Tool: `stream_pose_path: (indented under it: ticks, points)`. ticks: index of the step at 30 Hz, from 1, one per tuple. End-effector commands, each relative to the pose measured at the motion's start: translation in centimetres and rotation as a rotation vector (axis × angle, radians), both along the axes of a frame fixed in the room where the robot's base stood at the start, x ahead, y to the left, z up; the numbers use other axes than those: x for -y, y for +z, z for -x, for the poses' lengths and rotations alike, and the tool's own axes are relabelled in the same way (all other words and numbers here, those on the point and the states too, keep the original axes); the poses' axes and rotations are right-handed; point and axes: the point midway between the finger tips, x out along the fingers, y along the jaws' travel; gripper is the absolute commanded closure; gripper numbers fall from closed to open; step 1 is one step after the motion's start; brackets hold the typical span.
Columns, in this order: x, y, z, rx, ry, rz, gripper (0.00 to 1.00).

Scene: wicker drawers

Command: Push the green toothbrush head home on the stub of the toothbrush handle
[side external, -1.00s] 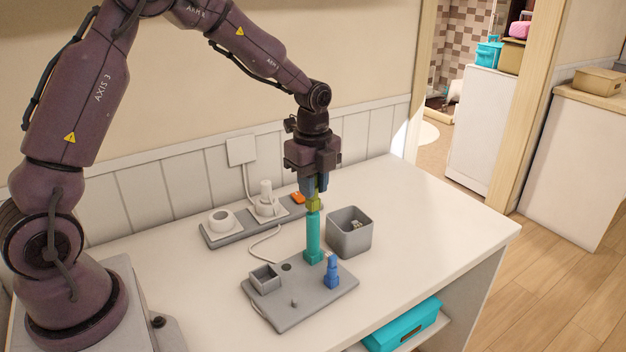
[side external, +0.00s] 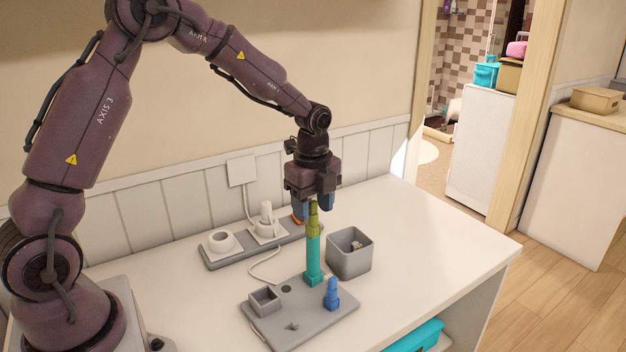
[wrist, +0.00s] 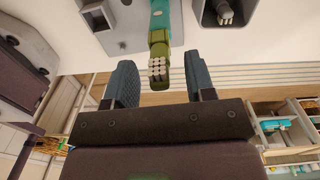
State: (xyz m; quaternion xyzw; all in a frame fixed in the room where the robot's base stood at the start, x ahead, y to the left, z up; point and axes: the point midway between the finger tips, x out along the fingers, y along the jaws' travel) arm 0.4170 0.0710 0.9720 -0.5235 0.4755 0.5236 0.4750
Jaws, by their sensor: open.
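The teal toothbrush handle (side external: 314,262) stands upright on the grey base plate (side external: 270,330). The olive-green toothbrush head (side external: 313,221) sits on top of it, in line with the handle. The stub is hidden, and I cannot tell whether a small gap is left at the joint. My gripper (side external: 315,207) is open and points down around the upper part of the head. In the wrist view the green head (wrist: 159,52) shows its pale bristles, between the two spread fingers (wrist: 161,84) with space on both sides.
A blue peg-like piece (side external: 332,294) and a small square holder (side external: 265,299) stand on the plate. A grey bin (side external: 350,263) with a bristled piece inside is right of the handle. Behind is a power strip (side external: 240,250) with plugs and a cable.

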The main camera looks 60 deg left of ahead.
Motion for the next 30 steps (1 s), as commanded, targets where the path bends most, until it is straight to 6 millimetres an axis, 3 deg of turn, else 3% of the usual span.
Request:
stream_pose_path:
  ticks: [9, 15, 21, 30]
  points:
    - [0.0, 6.9, -0.1, 0.007, 0.000, -0.001, 0.50]
    - [0.0, 10.4, 0.0, 0.004, 0.000, 0.000, 0.50]
    - [0.0, 11.8, 0.0, 0.001, 0.000, 0.000, 0.50]
    - [0.0, 11.9, 0.0, 0.000, 0.000, 0.000, 0.50]
